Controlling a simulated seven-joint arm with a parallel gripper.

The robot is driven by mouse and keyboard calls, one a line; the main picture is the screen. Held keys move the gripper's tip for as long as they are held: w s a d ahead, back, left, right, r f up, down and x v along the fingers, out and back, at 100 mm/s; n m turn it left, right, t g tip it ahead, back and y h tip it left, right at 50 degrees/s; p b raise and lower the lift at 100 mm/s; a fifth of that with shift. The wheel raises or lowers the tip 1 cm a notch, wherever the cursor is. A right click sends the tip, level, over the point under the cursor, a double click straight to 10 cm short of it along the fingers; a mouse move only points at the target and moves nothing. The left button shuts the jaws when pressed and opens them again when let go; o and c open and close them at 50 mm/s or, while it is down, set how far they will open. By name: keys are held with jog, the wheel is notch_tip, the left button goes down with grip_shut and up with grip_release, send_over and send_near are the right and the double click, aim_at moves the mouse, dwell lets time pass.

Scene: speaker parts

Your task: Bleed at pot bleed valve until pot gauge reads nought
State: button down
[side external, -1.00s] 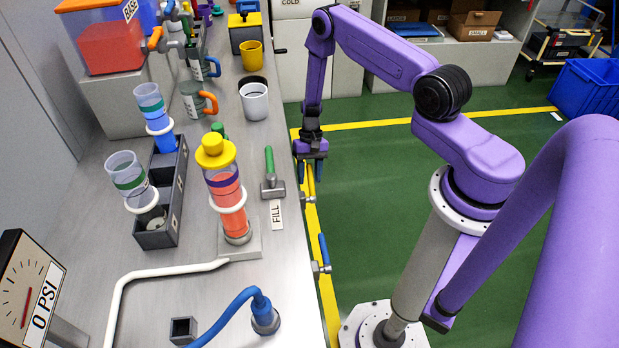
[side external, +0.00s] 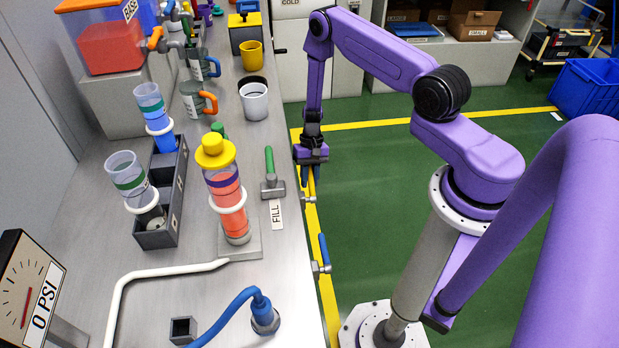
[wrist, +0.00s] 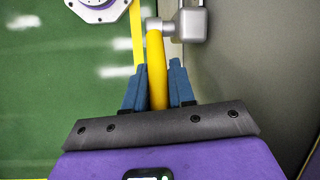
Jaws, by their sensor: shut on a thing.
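My gripper (side external: 310,174) is at the bench's front edge, its blue fingers pointing down. In the wrist view the gripper (wrist: 154,82) is shut on a yellow valve lever (wrist: 156,60), with one finger on each side. The lever joins a grey valve body (wrist: 190,25), which also shows in the side view (side external: 308,198); I read no label on it. The gauge (side external: 22,285) at the lower left has a red needle and a plate reading 0 PSI. A clear cylinder with a yellow cap (side external: 215,150) holds red liquid and stands on the bench.
A second valve with a blue lever (side external: 323,250) sits along the same edge, nearer the camera. A green-handled tool (side external: 270,170) lies by the FILL label (side external: 276,214). A white pipe (side external: 160,273) and blue hose (side external: 235,305) cross the near bench. Green floor lies beyond the edge.

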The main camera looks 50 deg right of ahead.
jog(key=shift+a+r+t+h, duration=0.15)
jog(key=shift+r+t+h, duration=0.15)
jog(key=shift+h, duration=0.2)
jog(key=c, duration=1)
grip_release()
jog(key=shift+s, duration=0.1)
jog(key=shift+c, duration=0.2)
jog(key=v, duration=1.7)
jog(key=shift+r, duration=0.1)
